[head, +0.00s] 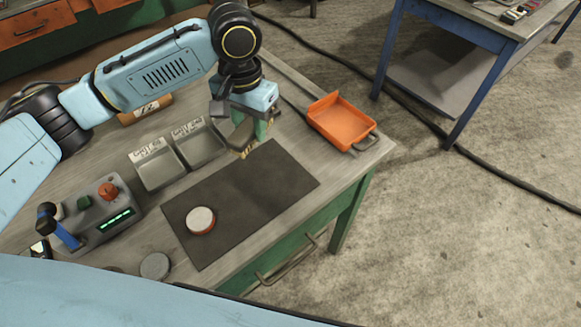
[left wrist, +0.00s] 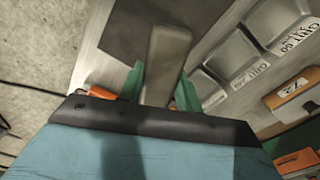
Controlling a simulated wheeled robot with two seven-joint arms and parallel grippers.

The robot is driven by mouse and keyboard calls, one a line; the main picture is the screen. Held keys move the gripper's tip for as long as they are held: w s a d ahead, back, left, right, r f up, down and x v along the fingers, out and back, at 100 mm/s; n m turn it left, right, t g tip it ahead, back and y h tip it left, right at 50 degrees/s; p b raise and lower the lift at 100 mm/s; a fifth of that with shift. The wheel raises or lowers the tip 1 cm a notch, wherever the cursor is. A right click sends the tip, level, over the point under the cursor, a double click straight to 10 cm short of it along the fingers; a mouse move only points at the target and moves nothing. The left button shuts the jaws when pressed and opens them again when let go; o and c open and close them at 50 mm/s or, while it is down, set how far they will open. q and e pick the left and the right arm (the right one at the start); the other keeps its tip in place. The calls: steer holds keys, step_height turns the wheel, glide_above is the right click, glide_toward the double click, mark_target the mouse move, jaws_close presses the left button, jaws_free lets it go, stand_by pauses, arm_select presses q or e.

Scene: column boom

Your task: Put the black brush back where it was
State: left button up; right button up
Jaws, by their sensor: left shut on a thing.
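My left gripper (head: 249,136) is shut on a narrow upright thing, apparently the brush, above the far edge of the dark mat (head: 262,185). In the left wrist view the held brush (left wrist: 166,55) shows as a long grey-brown block between the green fingers (left wrist: 160,88). In the head view only a small tan and dark end of it shows below the fingers; the rest is hidden by the gripper. I cannot tell whether it touches the mat. My right gripper is not in view.
A white-topped round tin (head: 201,220) sits on the mat. A control box (head: 103,217) with a lever stands at left. A grey disc (head: 155,266) lies near the front.

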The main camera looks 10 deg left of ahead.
mark_target(276, 174)
arm_select(q)
steer(key=d+f+m+b, duration=0.1)
steer(key=f, duration=0.3)
steer(key=w+d+f+m, duration=0.1)
steer(key=f+m, duration=0.1)
steer(key=f, duration=0.2)
steer(key=d+f+m+b, duration=0.1)
steer(key=d+f, duration=0.1)
steer(key=f, duration=0.3)
steer(key=shift+w+d+b, duration=0.1)
steer(key=shift+w+b, duration=0.2)
steer(key=shift+f, duration=0.1)
steer(key=shift+f, duration=0.15)
steer(key=o, duration=0.9)
step_height(276, 174, up, 12)
steer(key=shift+r+p, duration=0.15)
steer(key=shift+p, duration=0.85)
